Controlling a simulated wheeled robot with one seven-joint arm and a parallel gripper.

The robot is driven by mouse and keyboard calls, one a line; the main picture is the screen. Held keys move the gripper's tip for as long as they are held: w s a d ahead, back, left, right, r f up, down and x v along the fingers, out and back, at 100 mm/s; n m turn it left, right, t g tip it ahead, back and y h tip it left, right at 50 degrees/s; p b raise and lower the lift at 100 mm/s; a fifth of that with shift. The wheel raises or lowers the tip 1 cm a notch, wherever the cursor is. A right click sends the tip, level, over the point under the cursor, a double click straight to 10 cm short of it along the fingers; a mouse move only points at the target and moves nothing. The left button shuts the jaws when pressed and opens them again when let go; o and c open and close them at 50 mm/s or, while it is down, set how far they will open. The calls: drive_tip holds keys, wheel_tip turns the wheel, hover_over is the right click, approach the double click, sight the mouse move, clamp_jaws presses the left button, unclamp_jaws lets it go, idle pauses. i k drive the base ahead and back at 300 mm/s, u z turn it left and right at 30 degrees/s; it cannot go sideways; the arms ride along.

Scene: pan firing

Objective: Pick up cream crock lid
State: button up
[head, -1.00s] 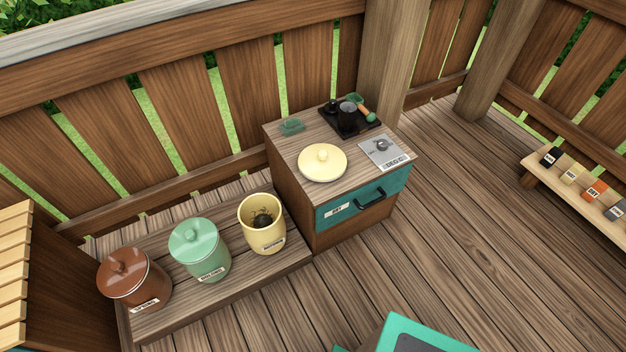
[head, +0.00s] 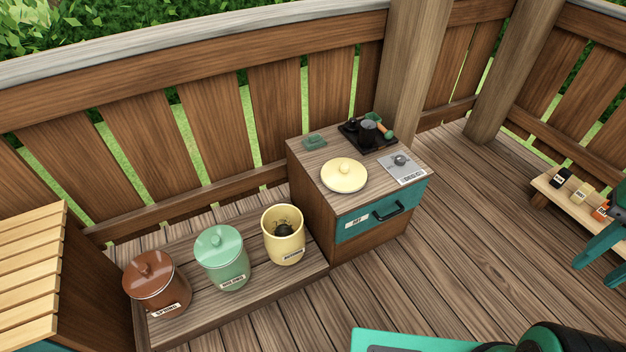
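The cream crock lid (head: 344,175), a round pale-yellow disc with a small knob on top, lies knob up on the wooden top of a small cabinet (head: 330,220). The cream crock (head: 284,240) stands open to its left on a low wooden platform, with something dark inside. My gripper (head: 593,275) is at the right edge of the head view, partly cut off, well to the right of the lid. Its two teal fingers show apart, with nothing visible between them.
A green-lidded crock (head: 222,262) and a brown-lidded crock (head: 155,288) stand left of the cream one. Behind the lid are a black tray (head: 384,146) with small items and a green block (head: 315,142). A grey dial plate (head: 403,170) lies right of the lid.

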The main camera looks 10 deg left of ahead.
sight(339, 175)
drive_tip(key=u, duration=0.15)
drive_tip(key=i, duration=1)
drive_tip(key=z, duration=0.1)
